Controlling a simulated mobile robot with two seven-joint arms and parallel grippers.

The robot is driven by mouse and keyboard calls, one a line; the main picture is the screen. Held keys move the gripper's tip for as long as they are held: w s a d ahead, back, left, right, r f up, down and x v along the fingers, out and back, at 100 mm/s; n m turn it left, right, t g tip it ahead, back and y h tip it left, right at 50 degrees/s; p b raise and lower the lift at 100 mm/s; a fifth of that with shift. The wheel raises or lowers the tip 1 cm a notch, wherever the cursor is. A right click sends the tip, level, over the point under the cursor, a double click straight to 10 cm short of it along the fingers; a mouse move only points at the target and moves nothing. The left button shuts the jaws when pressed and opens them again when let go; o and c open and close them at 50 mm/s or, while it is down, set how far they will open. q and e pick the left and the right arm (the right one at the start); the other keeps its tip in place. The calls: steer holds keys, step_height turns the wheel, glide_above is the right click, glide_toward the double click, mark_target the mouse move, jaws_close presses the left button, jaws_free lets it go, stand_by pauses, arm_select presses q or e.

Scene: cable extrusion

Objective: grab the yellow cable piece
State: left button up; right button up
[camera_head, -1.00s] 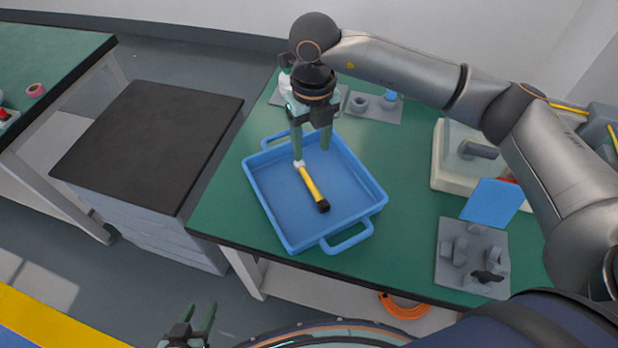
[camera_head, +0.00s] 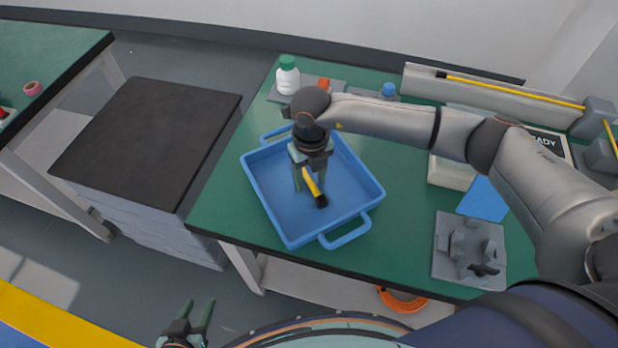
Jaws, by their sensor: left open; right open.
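The yellow cable piece (camera_head: 313,186) lies in the blue tray (camera_head: 262,209), with its black end toward the tray's front. Its far end is hidden by my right gripper. My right gripper (camera_head: 309,188) is open and low over the tray, with its fingers pointing down around or beside the cable piece; I cannot tell which. My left gripper (camera_head: 198,318) is open and empty at the bottom edge of the view, in front of and away from the table.
The tray stands on the green table (camera_head: 220,207). A white bottle with a green cap (camera_head: 288,77) stands behind it. A grey fixture plate (camera_head: 470,250) and a blue sheet (camera_head: 482,198) lie to the right. A dark-topped cabinet (camera_head: 150,140) stands left.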

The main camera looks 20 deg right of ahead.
jaws_close()
stand_by(0.4)
